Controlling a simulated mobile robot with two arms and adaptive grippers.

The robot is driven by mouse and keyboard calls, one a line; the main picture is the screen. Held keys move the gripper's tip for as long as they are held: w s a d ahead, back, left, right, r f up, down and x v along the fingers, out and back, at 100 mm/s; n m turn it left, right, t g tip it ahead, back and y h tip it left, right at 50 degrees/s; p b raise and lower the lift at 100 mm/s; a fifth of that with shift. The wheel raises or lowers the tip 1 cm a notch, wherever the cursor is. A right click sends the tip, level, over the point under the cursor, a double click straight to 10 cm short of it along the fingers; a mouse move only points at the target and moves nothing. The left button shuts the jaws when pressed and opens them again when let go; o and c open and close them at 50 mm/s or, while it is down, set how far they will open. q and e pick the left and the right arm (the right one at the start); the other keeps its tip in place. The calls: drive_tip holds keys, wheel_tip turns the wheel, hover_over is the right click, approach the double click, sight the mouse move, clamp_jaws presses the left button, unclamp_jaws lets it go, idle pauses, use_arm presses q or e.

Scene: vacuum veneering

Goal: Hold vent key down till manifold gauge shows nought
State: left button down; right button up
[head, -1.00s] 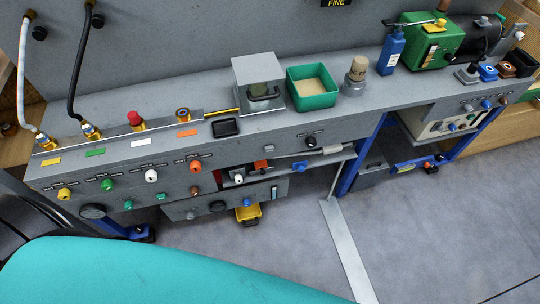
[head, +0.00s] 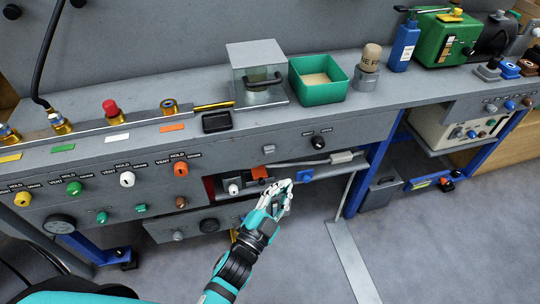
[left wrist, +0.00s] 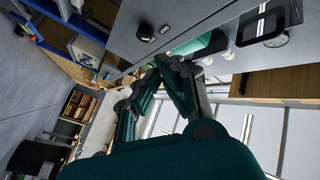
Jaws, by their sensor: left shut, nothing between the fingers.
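My left gripper (head: 286,190) is shut and empty, just in front of the bench's lower shelf. It also shows in the left wrist view (left wrist: 160,70). A small grey square key (head: 268,149) sits on the front panel above and left of it. A blue switch (head: 304,174) is close to the right of the fingers. I cannot tell which of them is the vent key. A round dark gauge (head: 59,224) is at the panel's lower left; its reading is too small to make out. The right gripper is not in view.
Yellow (head: 23,199), green (head: 74,188), white (head: 127,179) and orange (head: 181,169) knobs line the panel, marked VENT and HOLD. A black knob (head: 318,143) is further right. A green tray (head: 319,82) and a clear-sided box (head: 258,75) stand on the bench.

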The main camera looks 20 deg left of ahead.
sight(269, 150)
use_arm(q)
drive_tip(key=shift+w, duration=0.15)
drive_tip(key=w+a, duration=0.5)
drive_tip(key=w, duration=0.2)
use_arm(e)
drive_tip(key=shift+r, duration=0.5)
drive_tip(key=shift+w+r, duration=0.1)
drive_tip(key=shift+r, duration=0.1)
use_arm(q)
drive_tip(key=shift+w, duration=0.15)
idle(0.9)
drive_tip(key=shift+w+a, duration=0.15)
drive_tip(key=shift+w, duration=0.05)
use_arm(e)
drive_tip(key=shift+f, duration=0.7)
